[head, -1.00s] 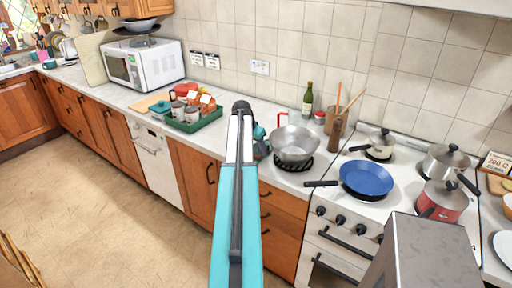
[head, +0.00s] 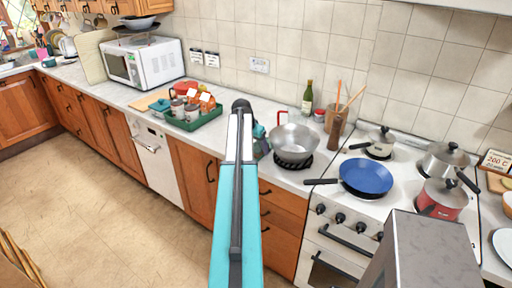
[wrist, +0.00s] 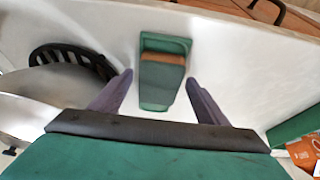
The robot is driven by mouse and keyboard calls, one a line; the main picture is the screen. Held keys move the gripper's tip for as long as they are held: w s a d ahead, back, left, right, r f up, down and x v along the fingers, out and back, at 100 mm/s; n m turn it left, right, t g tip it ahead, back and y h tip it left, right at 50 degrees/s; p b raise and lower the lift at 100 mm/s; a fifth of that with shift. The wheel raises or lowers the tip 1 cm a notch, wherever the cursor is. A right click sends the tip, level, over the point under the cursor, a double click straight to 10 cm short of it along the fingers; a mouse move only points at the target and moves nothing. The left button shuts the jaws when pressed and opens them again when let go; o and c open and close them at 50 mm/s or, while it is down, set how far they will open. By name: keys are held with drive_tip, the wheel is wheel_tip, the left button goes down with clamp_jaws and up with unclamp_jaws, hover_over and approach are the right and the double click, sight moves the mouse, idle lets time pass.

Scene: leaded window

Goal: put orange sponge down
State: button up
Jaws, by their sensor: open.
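In the wrist view my gripper (wrist: 159,78) is open, with one grey-purple finger on each side of a small green holder (wrist: 157,97). A brownish-orange block that looks like the orange sponge (wrist: 163,58) lies in or on this holder, between the fingertips. Gaps show between the fingers and the holder, and I see no finger contact. The holder stands on the white worktop. In the head view my gripper (head: 242,107) is a dark shape above the counter, and a teal thing shows just right of it, partly hidden by my arm. The sponge cannot be made out there.
A steel wok (head: 293,142) on a black trivet (wrist: 75,58) stands close on one side. A green tray (head: 194,124) with jars and orange packets is on the other. A blue pan (head: 366,177) sits on the stove. The worktop's front edge is near.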

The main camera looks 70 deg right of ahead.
drive_tip(key=b+v, duration=0.3)
drive_tip(key=v, duration=0.9)
idle(0.8)
drive_tip(key=w+a+f+n+y, duration=0.1)
drive_tip(key=w+a+f+n, duration=0.3)
drive_tip(key=w+a+f, duration=0.8)
drive_tip(key=w+a+f+n+y, duration=0.2)
drive_tip(key=w+a+f+n, duration=0.35)
drive_tip(key=a+f, duration=0.9)
drive_tip(key=w+a+f+n+g+y, duration=0.1)
drive_tip(key=a+f+n, duration=0.1)
drive_tip(key=a+f, duration=0.65)
drive_tip(key=w+a+f+n, duration=0.1)
drive_tip(key=a+f, duration=0.5)
drive_tip(key=a, duration=0.5)
drive_tip(key=s+a+f+n+g, duration=0.1)
drive_tip(key=s+a+f+n, duration=0.3)
drive_tip(key=s+a+f, duration=0.3)
drive_tip(key=s+a+f+n+g, duration=0.2)
drive_tip(key=s+a+f+n, duration=0.2)
drive_tip(key=s+a, duration=0.9)
drive_tip(key=a+f, duration=0.3)
drive_tip(key=a, duration=0.4)
drive_tip(key=shift+s+a+n, duration=0.15)
drive_tip(key=shift+s+n, duration=0.15)
drive_tip(key=shift+n, duration=0.05)
